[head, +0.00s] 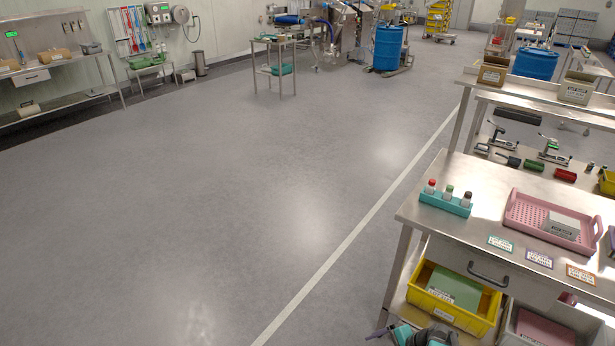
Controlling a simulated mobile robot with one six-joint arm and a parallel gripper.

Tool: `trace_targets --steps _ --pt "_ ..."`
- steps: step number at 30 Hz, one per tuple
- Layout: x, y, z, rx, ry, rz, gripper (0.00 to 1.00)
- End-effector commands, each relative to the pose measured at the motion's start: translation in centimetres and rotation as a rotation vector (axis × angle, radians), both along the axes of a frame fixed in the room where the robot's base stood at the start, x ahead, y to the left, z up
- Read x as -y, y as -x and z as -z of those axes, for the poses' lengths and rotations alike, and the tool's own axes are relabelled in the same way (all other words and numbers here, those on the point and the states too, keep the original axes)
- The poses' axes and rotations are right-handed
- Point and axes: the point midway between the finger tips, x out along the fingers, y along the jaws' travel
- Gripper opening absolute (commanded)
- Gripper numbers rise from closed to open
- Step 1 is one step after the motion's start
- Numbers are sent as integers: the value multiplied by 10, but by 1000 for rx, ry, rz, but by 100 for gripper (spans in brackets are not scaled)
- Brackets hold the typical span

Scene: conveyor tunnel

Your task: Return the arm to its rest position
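At the bottom edge, a teal and dark grey thing (403,334) with a purple tip is cut off by the frame.
A steel bench (460,232) at right holds a teal rack (445,204) with three capped bottles and a pink tray (552,224) with a grey box. A yellow bin (455,299) sits below. Open grey floor (200,200) fills the middle and left. A small table (273,40) stands farther back.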

Motion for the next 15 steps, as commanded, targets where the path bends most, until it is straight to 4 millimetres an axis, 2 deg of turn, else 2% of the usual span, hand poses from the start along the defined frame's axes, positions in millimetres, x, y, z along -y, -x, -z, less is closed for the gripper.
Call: trace_targets --steps 1,6,15 --pt "-13 11 11 -18 18 -75 97" --pt "-41 50 39 -74 81 -317 97" --pt "-68 118 78 -171 180 -750 97"
